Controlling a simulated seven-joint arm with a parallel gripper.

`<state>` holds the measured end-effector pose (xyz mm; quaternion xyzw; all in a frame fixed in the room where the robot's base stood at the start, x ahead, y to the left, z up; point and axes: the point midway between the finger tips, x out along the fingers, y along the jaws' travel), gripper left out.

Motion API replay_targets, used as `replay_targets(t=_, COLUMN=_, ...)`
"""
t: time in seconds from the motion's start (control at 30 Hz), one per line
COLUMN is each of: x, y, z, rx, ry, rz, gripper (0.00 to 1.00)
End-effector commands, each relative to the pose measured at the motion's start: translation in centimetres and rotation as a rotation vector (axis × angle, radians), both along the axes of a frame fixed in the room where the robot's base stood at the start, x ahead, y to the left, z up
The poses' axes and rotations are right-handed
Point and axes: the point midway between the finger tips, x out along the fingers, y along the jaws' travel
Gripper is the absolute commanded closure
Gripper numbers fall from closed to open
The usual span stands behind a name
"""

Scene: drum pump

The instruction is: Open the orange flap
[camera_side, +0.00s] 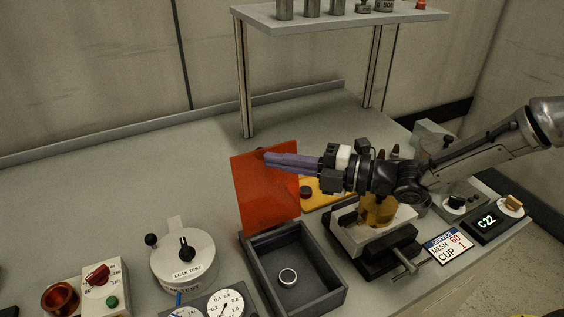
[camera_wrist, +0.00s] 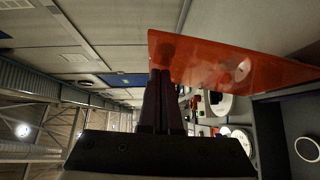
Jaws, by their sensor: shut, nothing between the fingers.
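The orange flap (camera_side: 266,190) is a translucent sheet standing nearly upright at the back edge of a dark open box (camera_side: 290,272). In the wrist view the shut fingers (camera_wrist: 161,75) end near one corner of the flap (camera_wrist: 225,62).
A vise (camera_side: 375,235) holding a yellow part stands right of the box, below my wrist. A leak test dial unit (camera_side: 183,258) and gauges (camera_side: 215,307) stand to the left. A shelf (camera_side: 335,17) on posts rises behind. The bench at back left is clear.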

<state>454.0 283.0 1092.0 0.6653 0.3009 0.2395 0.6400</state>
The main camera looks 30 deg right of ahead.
Motion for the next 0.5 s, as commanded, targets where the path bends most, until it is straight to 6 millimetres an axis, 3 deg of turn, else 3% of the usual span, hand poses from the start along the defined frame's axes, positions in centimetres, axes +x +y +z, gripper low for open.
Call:
replay_targets(t=0.33, x=-0.2, y=0.0, z=0.0, rx=0.001, ry=-0.001, rz=0.001, gripper=1.00)
replay_targets(t=0.5, x=-1.8, y=0.1, z=0.4, rx=0.000, ry=-0.001, rz=0.003, gripper=1.00)
